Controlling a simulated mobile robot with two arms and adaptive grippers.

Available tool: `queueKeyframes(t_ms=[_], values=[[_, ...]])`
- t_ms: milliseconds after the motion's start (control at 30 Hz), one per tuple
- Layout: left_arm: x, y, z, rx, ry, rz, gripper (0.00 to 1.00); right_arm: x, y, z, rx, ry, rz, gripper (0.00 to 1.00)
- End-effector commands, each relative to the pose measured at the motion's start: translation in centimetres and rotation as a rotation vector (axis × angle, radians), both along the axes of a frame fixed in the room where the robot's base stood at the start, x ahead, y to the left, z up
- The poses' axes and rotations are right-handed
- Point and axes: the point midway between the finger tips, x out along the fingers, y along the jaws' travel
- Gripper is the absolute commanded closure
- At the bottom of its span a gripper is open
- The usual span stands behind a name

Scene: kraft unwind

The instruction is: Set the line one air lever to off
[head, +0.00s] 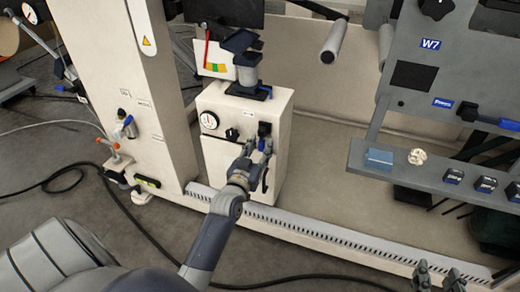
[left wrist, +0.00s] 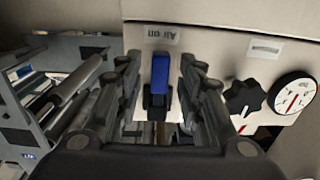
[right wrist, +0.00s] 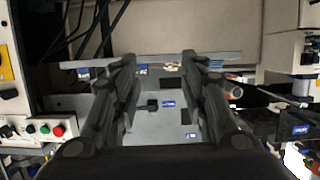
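The air lever (left wrist: 160,75) has a blue handle and shows between the fingers of my left gripper in the left wrist view. A label reading "Air on" (left wrist: 158,34) is beside it on the pale panel. In the head view my left gripper (head: 259,147) is at the front of the cream cabinet (head: 220,160), just below the dark lever mount. Its fingers are apart on either side of the handle, with visible gaps. My right gripper (head: 437,275) is at the lower right in the head view. Its fingers are open and empty in the right wrist view (right wrist: 160,85).
A black knob (head: 232,134) and a round gauge (head: 209,121) are beside the lever on the cabinet. A grey shelf (head: 430,176) with small blocks is at the right. A slotted rail (head: 330,236) crosses in front. A black cable (head: 130,220) lies on the floor.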

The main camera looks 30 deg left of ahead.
Motion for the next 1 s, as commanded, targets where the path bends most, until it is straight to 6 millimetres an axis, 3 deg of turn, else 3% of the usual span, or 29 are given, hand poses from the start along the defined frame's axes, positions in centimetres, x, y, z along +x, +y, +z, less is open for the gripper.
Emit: queueKeyframes(t_ms=[300,467,833,1000], values=[[0.2,0.1,0.0,0.001,0.001,0.0,0.65,0.1,0.1,0.3,0.003,-0.014,0.001,0.6],[0.2,0.1,0.0,0.001,0.001,0.0,0.99,0.1,0.1,0.3,0.003,-0.014,0.001,0.6],[0.1,0.1,0.0,0.011,0.004,0.0,1.0,0.0,0.0,0.0,-0.001,0.005,0.0,0.6],[-0.1,0.3,0.1,0.048,0.014,0.0,1.0,-1.3,-0.7,-2.2,-0.031,0.13,-0.009,0.6]])
